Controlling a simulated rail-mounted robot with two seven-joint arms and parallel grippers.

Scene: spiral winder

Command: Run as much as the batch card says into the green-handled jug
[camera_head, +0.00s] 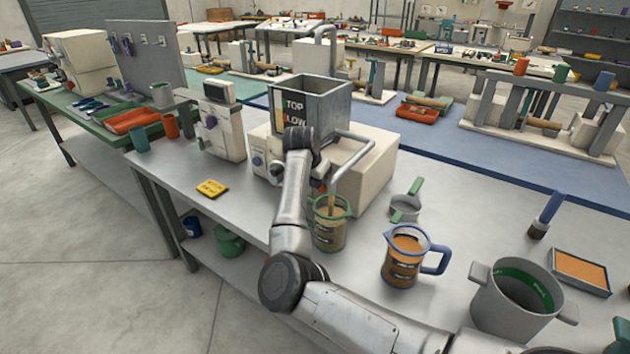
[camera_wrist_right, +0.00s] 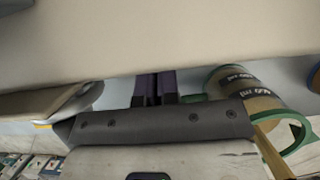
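The green-handled jug (camera_head: 329,235) stands upright on the grey bench in front of the cream machine (camera_head: 370,170); brown content shows in it, its level unclear. A wooden stick (camera_head: 331,203) pokes from its top. It also shows in the right wrist view (camera_wrist_right: 250,92). The grey hopper (camera_head: 335,100) on the machine has labels on its side, partly hidden by my arm. My right gripper (camera_head: 318,180) is at the machine's front, beside the jug. Its fingers (camera_wrist_right: 155,88) look close together; their tips are hidden. The yellow batch card (camera_head: 211,188) lies left, its writing unreadable. My left gripper is out of view.
A blue-handled jug (camera_head: 403,262) with brown content stands right of the green-handled jug. A small green-handled pan (camera_head: 405,208), a grey pot (camera_head: 515,300), a brush (camera_head: 545,215) and an orange tray (camera_head: 580,272) are further right. The bench around the card is clear.

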